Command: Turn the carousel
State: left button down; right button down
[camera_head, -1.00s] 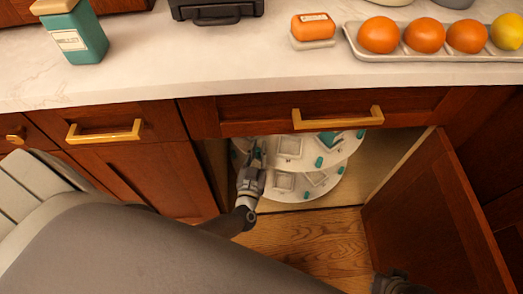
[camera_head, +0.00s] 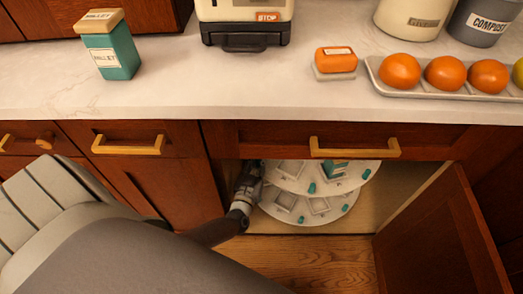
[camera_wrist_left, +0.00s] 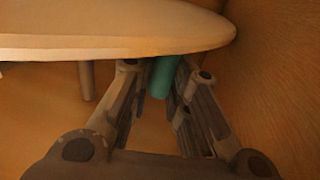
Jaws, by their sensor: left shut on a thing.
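The carousel (camera_head: 318,221) is a two-tier round white turntable inside the open lower cabinet. It has teal pegs (camera_head: 312,188) along its rims and pale square trays on its tiers. My left gripper (camera_head: 254,167) reaches in at its left side, close to the cabinet's left wall. In the left wrist view, a pale disc edge (camera_wrist_left: 110,45) of the carousel crosses above the fingers. A teal peg (camera_wrist_left: 161,76) hangs below it, and my left gripper (camera_wrist_left: 158,78) is shut on this peg. The fingertips are partly hidden in the head view. My right gripper is out of view.
The cabinet door (camera_head: 440,235) stands open at the right. A drawer with a brass handle (camera_head: 355,148) and the countertop (camera_head: 270,95) overhang the opening. Bare cabinet floor shows right of the carousel. A wooden wall (camera_wrist_left: 275,80) is close in the left wrist view.

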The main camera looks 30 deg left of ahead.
pick_arm(q)
jog(key=shift+a, duration=0.2)
dwell(0.3)
jog(key=c, duration=1.4)
grip_release()
jog(key=shift+o, duration=0.2)
jog(key=v, duration=1.2)
jog(key=shift+d, duration=0.1)
